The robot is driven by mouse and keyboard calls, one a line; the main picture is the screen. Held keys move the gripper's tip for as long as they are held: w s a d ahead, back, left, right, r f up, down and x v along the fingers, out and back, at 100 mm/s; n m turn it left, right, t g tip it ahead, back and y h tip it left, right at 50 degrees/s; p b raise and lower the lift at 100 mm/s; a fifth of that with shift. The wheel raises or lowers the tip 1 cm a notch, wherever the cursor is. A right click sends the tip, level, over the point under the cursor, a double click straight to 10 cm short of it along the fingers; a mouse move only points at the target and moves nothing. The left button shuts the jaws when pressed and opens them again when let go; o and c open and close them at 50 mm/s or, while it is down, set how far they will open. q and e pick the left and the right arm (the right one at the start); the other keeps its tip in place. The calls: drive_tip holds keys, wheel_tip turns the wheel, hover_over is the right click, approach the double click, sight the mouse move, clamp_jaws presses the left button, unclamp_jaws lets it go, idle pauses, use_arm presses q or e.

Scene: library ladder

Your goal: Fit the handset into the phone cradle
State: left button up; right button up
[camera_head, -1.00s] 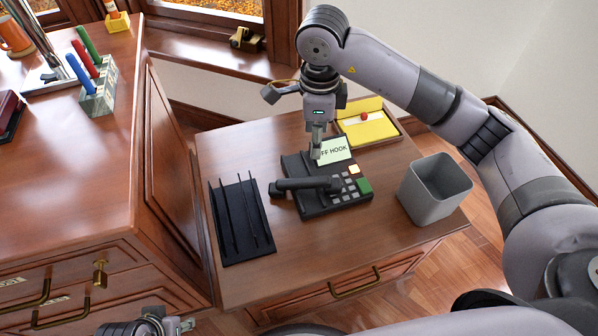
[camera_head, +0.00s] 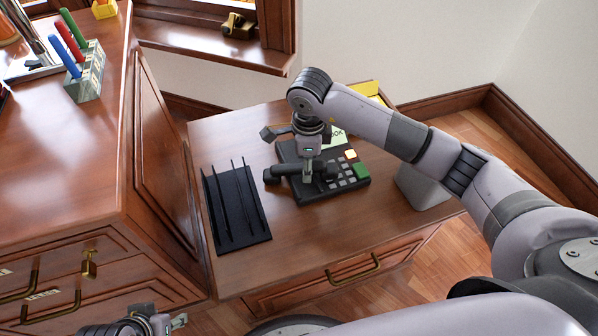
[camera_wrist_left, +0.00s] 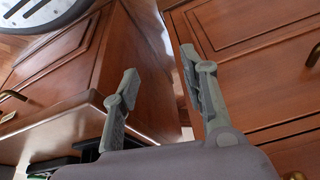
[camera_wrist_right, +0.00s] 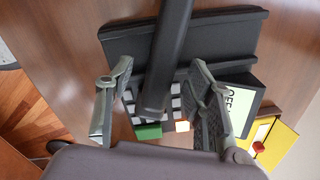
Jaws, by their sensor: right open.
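The black desk phone (camera_head: 345,185) sits on the low wooden desk, with grey keys, a green key and a display. My left gripper (camera_wrist_left: 162,90) is open and empty, away from the phone.
A black slotted rack (camera_head: 237,205) lies left of the phone. A grey bin (camera_head: 425,188) stands right, partly behind my right arm. A yellow tray (camera_wrist_right: 275,145) is behind the phone. The taller wooden cabinet (camera_head: 165,150) borders the desk's left. The desk front is clear.

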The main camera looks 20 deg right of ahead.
drive_tip(key=shift+w+f, duration=0.1)
drive_tip(key=shift+f, duration=0.65)
use_arm(q)
drive_tip(key=shift+w+d+r+t, duration=0.2)
drive_tip(key=shift+w+t, duration=0.15)
drive_tip(key=shift+w, duration=0.3)
drive_tip(key=shift+w+d+r+t, duration=0.15)
drive_tip(key=shift+w+t, duration=0.2)
drive_tip(key=shift+w, duration=0.25)
use_arm(e)
clamp_jaws()
